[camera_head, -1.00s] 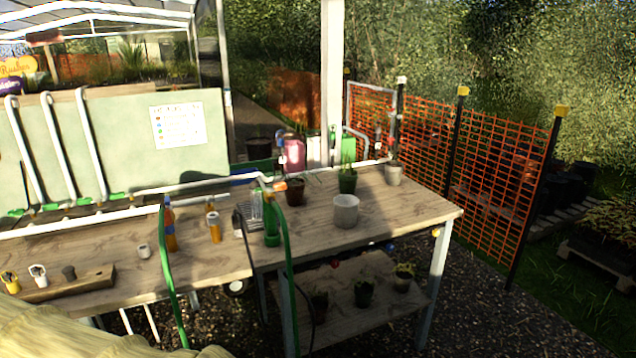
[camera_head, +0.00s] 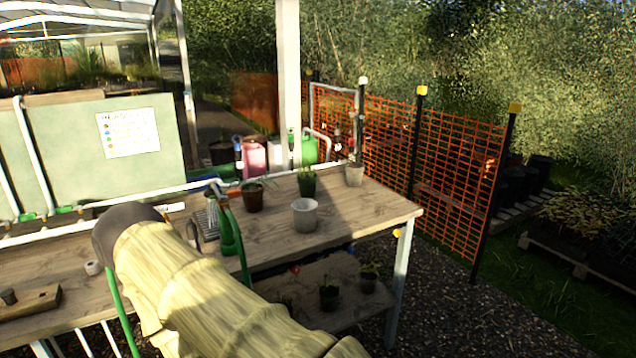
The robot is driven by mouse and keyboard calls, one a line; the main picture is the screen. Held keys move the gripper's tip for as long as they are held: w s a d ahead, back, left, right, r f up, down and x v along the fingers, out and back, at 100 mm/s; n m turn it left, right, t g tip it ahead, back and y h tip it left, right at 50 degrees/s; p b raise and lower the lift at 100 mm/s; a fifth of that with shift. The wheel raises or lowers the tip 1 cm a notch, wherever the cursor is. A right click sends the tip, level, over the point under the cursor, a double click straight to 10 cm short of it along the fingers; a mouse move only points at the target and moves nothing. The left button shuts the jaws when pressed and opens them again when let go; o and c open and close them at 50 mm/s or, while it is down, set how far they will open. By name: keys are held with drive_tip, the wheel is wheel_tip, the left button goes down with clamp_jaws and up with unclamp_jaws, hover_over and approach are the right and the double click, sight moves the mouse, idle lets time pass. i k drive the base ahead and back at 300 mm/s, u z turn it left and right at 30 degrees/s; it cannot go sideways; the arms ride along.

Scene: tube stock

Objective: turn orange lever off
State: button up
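I cannot clearly make out an orange lever in this view. My gripper is not seen; whatever lies behind the sleeve is hidden.
The bench (camera_head: 365,217) holds a pale grey pot (camera_head: 305,216), a brown plant pot (camera_head: 252,199) and a green one (camera_head: 307,184). A wooden block (camera_head: 30,303) lies at the left. A lower shelf (camera_head: 335,308) holds potted plants. Orange mesh fence (camera_head: 455,180) stands behind on the right.

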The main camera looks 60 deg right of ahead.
sight(236, 193)
drive_tip(key=z, duration=0.9)
drive_tip(key=i, duration=0.2)
